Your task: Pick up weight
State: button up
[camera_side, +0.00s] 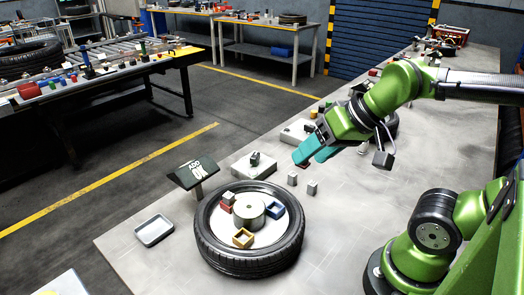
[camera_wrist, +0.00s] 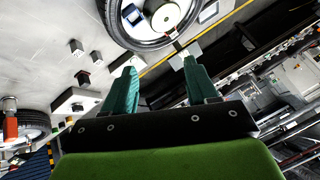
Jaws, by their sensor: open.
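Two small grey block weights stand apart on the grey table in the side view, one (camera_side: 292,179) nearer my gripper and one (camera_side: 312,187) to its right. Two small blocks also show in the wrist view, one (camera_wrist: 75,46) and another (camera_wrist: 96,57), left of the fingers. A third grey block (camera_side: 228,198) sits at the red bin (camera_side: 226,208) inside the tyre (camera_side: 250,262). My gripper (camera_side: 311,157), with teal fingers, is above the table behind the standing weights. In the wrist view my gripper (camera_wrist: 161,66) is open, with nothing between its fingers.
The tyre also holds a blue bin (camera_side: 275,210), a yellow bin (camera_side: 243,238) and a metal cylinder (camera_side: 248,210). A dark sign (camera_side: 193,173) and a shallow tray (camera_side: 154,230) are left of it. A white device (camera_side: 254,166) stands behind. The table right of the tyre is clear.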

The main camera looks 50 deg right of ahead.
jog(key=shift+c, duration=0.4)
jog(key=n+g+h, duration=0.2)
jog(key=n+g, duration=0.3)
jog(key=g, duration=0.1)
send_over(228, 194)
jog(key=s, duration=0.2)
notch_tip(228, 194, down, 11)
jog(key=shift+w+r, duration=0.1)
jog(key=shift+t, duration=0.3)
jog(key=shift+w+f, duration=0.25)
jog(key=shift+f, duration=0.7)
jog(key=shift+w+f, duration=0.2)
jog(key=shift+f, duration=0.8)
jog(key=shift+w+f, duration=0.25)
jog(key=shift+f, duration=0.7)
jog(key=shift+c, duration=0.3)
grip_shut()
